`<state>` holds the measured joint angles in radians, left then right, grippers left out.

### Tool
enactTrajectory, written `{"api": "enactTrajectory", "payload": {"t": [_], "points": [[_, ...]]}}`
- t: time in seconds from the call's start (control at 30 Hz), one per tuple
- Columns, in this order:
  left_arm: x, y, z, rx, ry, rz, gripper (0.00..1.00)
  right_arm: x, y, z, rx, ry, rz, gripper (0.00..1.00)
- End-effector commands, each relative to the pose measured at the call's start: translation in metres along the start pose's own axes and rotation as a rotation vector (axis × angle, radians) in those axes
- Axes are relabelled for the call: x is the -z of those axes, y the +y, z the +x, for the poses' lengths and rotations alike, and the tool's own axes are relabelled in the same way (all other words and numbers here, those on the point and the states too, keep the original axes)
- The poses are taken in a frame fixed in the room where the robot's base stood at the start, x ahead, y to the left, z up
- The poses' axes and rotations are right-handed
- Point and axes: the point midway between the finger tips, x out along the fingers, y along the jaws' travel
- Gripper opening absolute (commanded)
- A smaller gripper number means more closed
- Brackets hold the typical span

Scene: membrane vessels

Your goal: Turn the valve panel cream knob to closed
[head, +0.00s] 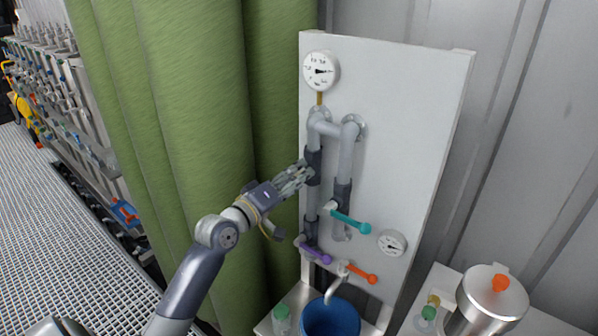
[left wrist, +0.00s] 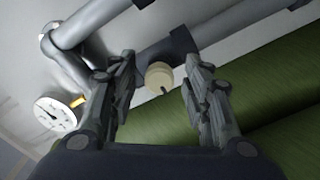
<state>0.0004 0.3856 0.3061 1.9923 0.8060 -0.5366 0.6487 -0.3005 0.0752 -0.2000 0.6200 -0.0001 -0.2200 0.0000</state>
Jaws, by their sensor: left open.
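The cream knob (left wrist: 160,77) shows in the left wrist view as a small round knob with a dark mark at its lower edge. It sits on a dark fitting on the grey pipe. My left gripper (left wrist: 160,98) is open, with one finger on each side of the knob and visible gaps between. In the head view my left gripper (head: 305,172) is at the left pipe of the white valve panel (head: 410,130) and hides the knob. Whether the fingers reach to the knob's depth I cannot tell. My right gripper is not in view.
The panel also carries a teal lever (head: 350,221), a purple lever (head: 315,253), an orange lever (head: 360,273) and a top gauge (head: 320,71). A blue bucket (head: 330,318) stands below. A green curtain (head: 190,130) hangs close to my left arm. A steel pot (head: 490,300) stands at lower right.

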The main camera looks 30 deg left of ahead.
Motion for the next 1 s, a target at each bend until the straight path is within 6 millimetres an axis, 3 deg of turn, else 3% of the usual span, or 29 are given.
{"api": "enactTrajectory", "payload": {"t": [0.17, 0.47, 0.67, 1.0], "points": [[0.0002, 0.0005, 0.0127, 0.000, 0.001, 0.000, 0.45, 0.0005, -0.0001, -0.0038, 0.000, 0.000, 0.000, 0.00], [-0.0004, -0.0001, 0.0143, 0.000, 0.000, 0.001, 0.45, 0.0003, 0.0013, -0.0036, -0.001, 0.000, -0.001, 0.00], [-0.0005, -0.0002, 0.0141, 0.000, 0.000, 0.001, 0.00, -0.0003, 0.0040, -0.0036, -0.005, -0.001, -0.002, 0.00], [-0.0010, -0.0008, 0.0141, 0.001, -0.001, 0.026, 0.00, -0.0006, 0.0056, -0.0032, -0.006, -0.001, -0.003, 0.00]]}}
